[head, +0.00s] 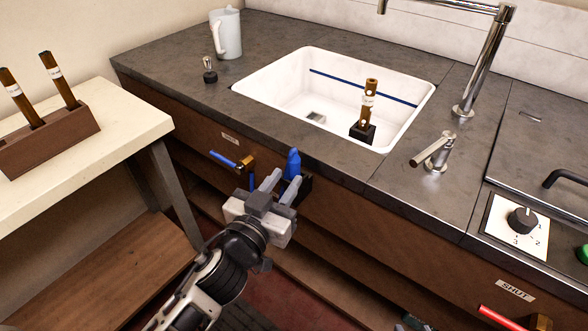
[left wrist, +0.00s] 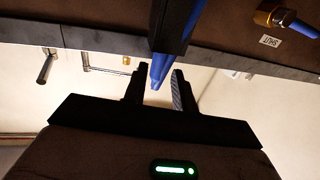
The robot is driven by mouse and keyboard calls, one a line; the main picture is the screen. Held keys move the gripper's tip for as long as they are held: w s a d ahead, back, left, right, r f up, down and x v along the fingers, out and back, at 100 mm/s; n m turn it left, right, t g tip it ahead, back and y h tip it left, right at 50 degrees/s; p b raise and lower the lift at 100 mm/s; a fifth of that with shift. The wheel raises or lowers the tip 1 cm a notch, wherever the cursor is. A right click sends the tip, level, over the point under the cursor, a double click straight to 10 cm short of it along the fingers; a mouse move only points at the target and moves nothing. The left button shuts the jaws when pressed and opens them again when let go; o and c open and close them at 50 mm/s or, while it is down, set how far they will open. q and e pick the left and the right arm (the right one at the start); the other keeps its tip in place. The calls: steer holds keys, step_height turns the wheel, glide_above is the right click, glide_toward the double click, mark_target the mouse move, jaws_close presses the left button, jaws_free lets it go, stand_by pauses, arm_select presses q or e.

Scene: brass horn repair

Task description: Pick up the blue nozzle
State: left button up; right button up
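The blue nozzle (head: 293,163) stands upright in a black holder (head: 305,186) at the front face of the sink counter. In the left wrist view the nozzle (left wrist: 160,72) shows between my two fingers, its tip pointing toward the palm, with the black holder (left wrist: 172,25) around its other end. My left gripper (head: 281,184) is open, just in front of the nozzle. A gap shows between the nozzle and the right finger in the left wrist view (left wrist: 157,90); contact with the other finger is hard to tell. My right gripper is not in view.
A brass valve with a blue lever (head: 224,159) sticks out left of the holder. A cream side table (head: 145,122) stands at the left. A red lever (head: 500,318) is at lower right.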

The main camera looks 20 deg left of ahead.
mark_target(291, 171)
arm_select(q)
steer(key=w, duration=0.4)
steer(key=shift+d+r+p, duration=0.1)
steer(key=shift+d+p, duration=0.15)
steer(key=shift+p, duration=0.1)
steer(key=shift+w+d, duration=0.1)
steer(key=shift+w, duration=0.3)
jaws_close()
